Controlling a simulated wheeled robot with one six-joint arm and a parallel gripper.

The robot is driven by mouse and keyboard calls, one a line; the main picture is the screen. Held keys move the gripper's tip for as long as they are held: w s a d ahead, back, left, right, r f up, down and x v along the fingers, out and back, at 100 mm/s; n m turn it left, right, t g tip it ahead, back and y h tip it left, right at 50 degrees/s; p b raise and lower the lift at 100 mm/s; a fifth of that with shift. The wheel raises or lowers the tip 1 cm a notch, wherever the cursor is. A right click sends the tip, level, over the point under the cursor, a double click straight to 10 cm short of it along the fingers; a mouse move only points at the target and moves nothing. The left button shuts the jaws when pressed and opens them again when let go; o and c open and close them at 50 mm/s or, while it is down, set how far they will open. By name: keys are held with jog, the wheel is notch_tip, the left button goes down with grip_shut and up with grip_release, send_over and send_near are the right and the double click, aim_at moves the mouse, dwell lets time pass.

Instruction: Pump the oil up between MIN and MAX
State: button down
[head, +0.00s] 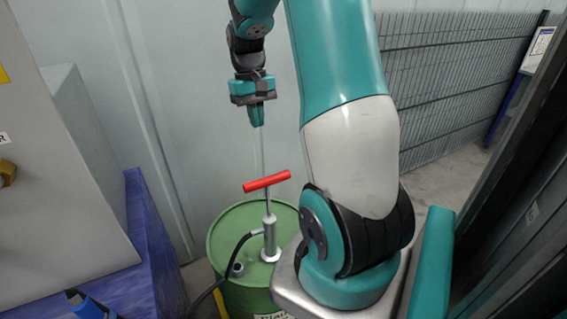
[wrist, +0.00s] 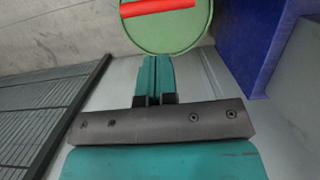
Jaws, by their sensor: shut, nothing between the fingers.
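A green drum (head: 228,222) stands on the floor in the lower middle of the head view. A silver hand pump (head: 269,238) rises from its lid, with a red T-handle (head: 267,181) on a thin rod above the pump body. A black hose (head: 226,275) runs from the pump to the lower left. My gripper (head: 257,122) is shut and empty, pointing down, above the handle and apart from it. In the wrist view my fingers (wrist: 154,62) are together, and the red handle (wrist: 157,6) and drum lid (wrist: 166,35) show at the top edge. No MIN or MAX marks can be made out.
A grey cabinet (head: 55,190) on a blue base (head: 150,245) stands at the left. A mesh fence (head: 450,85) runs along the back right. A dark frame (head: 515,190) is at the far right. The air between gripper and handle looks clear.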

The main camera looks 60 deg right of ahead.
jog(key=shift+s+d, duration=0.15)
jog(key=shift+d, duration=0.3)
jog(key=shift+f, duration=0.1)
jog(key=p, duration=0.4)
send_near(268, 197)
jog(key=shift+s+d+f, duration=0.1)
jog(key=shift+s+f, duration=0.25)
jog(key=shift+f, duration=0.15)
jog(key=shift+b, duration=0.3)
jog(key=shift+f, duration=0.1)
notch_tip(268, 197, down, 10)
jog(key=b, duration=0.6)
jog(key=shift+b, duration=0.35)
jog(key=shift+s, duration=0.1)
